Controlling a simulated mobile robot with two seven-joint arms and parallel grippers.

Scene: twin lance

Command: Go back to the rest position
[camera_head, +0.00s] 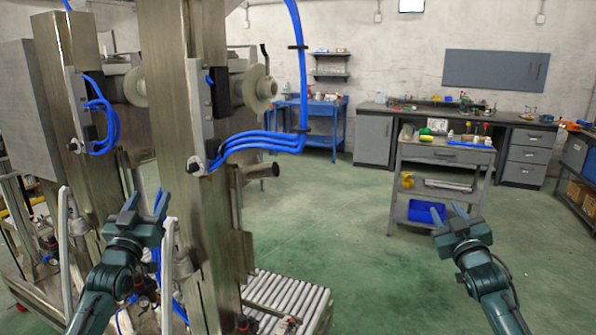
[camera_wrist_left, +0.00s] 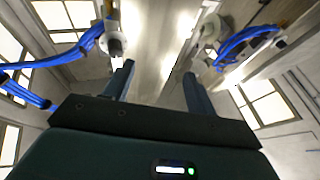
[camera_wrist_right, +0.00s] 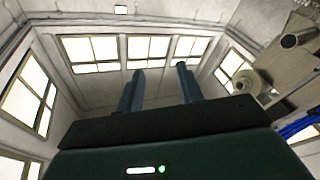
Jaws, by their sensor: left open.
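My left gripper (camera_head: 146,208) is in front of the steel machine columns on the left, its fingers pointing up. In the left wrist view its two fingers (camera_wrist_left: 158,92) stand apart with nothing between them. My right gripper (camera_head: 453,214) is raised over the floor, in front of the grey cart in the head view. In the right wrist view its fingers (camera_wrist_right: 160,90) are apart and empty. Neither gripper holds anything.
Tall steel machine columns (camera_head: 209,240) with blue hoses (camera_head: 255,140) stand close to my left arm. A roller conveyor (camera_head: 290,295) lies at their foot. A grey cart (camera_head: 445,152) with small items stands beyond my right gripper. Green floor (camera_head: 340,210) between them is clear.

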